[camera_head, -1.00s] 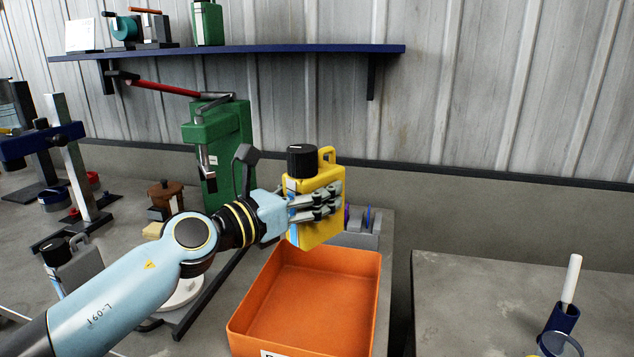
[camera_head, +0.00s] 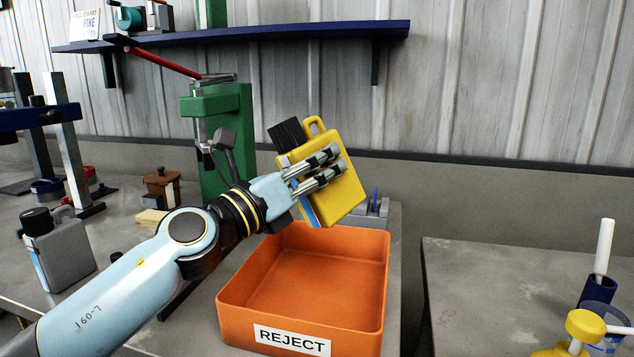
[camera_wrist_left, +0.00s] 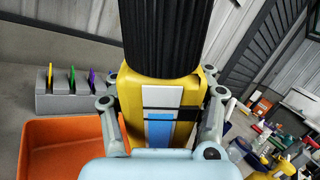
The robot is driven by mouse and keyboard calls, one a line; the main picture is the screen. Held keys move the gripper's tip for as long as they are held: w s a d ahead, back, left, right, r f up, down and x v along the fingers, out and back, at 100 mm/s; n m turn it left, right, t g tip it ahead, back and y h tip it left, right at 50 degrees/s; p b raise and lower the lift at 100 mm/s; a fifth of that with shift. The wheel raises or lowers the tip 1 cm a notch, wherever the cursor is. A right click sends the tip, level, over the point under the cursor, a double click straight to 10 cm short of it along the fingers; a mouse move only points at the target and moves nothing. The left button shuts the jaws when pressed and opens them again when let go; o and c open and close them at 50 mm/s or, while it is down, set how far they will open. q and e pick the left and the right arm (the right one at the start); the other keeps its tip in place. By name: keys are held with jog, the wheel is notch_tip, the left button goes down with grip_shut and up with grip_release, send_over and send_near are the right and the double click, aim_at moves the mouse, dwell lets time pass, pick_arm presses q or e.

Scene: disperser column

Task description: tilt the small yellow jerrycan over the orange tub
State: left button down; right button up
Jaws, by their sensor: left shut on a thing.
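The small yellow jerrycan (camera_head: 338,197) has a black ribbed cap and a yellow handle loop. My left gripper (camera_head: 328,168) is shut around its body and holds it above the back part of the orange tub (camera_head: 240,297). The jerrycan leans, with its cap end toward the upper left in the head view. In the left wrist view the jerrycan (camera_wrist_left: 187,85) fills the middle, its black cap toward the top and a white and blue label facing me. The tub (camera_wrist_left: 65,135) shows at lower left there. The tub's front label reads REJECT and its visible inside looks empty. My right gripper is not in view.
A grey jerrycan (camera_head: 62,252) stands at left on the bench. A green press (camera_head: 222,135) stands behind my left arm. A grey rack (camera_head: 374,212) sits behind the tub. A gap separates this bench from the right one, where a blue holder (camera_head: 598,290) stands.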

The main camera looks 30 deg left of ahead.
pick_arm(q)
notch_tip(320, 180, down, 3)
jog(key=n+t+y+b, duration=0.1)
jog(key=n+b, duration=0.2)
jog(key=b, duration=0.1)
jog(key=n+t+y+b, duration=0.1)
jog(key=n+y+b, duration=0.1)
jog(key=n+b, duration=0.1)
jog(key=n+t+y+b, duration=0.1)
jog(key=n+y+b, duration=0.1)
jog(key=n+b, duration=0.2)
jog(key=shift+a+f+t+b, duration=0.1)
jog(key=shift+f+t+b, duration=0.1)
jog(key=shift+t+b, duration=0.25)
jog(key=shift+n+y+b, duration=0.6)
jog(key=shift+n+b, duration=0.05)
jog(key=shift+n, duration=0.75)
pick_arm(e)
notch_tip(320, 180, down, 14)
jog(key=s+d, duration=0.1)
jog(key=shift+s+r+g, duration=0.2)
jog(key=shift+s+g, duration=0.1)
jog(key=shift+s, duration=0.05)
pick_arm(q)
jog(key=shift+r, duration=0.1)
